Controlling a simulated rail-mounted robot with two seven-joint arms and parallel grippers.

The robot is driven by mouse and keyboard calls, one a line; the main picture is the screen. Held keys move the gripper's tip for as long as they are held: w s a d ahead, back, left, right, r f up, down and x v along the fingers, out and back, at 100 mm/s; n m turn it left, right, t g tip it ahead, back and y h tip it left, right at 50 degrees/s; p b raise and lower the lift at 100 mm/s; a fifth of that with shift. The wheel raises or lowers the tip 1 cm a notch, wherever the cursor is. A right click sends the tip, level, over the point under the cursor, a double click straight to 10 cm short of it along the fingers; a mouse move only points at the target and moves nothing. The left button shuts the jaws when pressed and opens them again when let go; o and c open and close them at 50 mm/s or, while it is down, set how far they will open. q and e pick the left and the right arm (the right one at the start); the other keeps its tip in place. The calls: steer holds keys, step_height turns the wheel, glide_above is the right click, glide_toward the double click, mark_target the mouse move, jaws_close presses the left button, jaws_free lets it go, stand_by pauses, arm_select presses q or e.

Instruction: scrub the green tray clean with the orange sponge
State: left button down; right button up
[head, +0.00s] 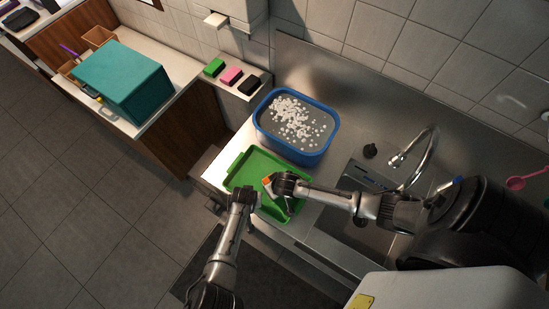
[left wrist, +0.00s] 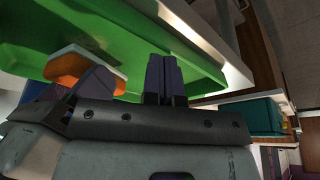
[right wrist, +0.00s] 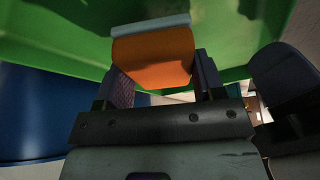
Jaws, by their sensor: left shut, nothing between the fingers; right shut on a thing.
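The green tray (head: 243,166) lies on the counter by the sink, and it fills the upper part of the left wrist view (left wrist: 120,28). Faint darker marks show on it there. My right gripper (head: 273,182) is shut on the orange sponge (right wrist: 153,60), which has a pale grey-blue layer along one edge. The sponge is over the tray's middle; I cannot tell whether it touches the surface. My left gripper (head: 243,194) is shut and empty at the tray's near edge, its fingers (left wrist: 164,76) close to the tray wall. I cannot tell whether they touch.
A blue tub (head: 263,128) of sudsy water stands just behind the tray. Green, pink and black blocks (head: 231,75) lie on a ledge at the back left. A tap (head: 427,150) and sink are to the right. A teal box (head: 120,80) sits on the left counter.

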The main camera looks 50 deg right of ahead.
steer(key=shift+r, duration=2.45)
arm_select(q)
steer(key=shift+r, duration=0.15)
arm_select(e)
steer(key=shift+r, duration=0.15)
arm_select(q)
step_height(320, 180, up, 6)
steer(key=p, duration=0.5)
steer(key=shift+p, duration=0.35)
arm_select(e)
step_height(320, 180, up, 5)
steer(key=shift+r, duration=0.2)
arm_select(q)
steer(key=shift+a, duration=0.1)
steer(key=p+v, duration=0.3)
steer(key=v, duration=1)
steer(key=shift+r+p, duration=0.15)
steer(key=shift+p, duration=0.25)
arm_select(e)
steer(key=shift+r, duration=2.55)
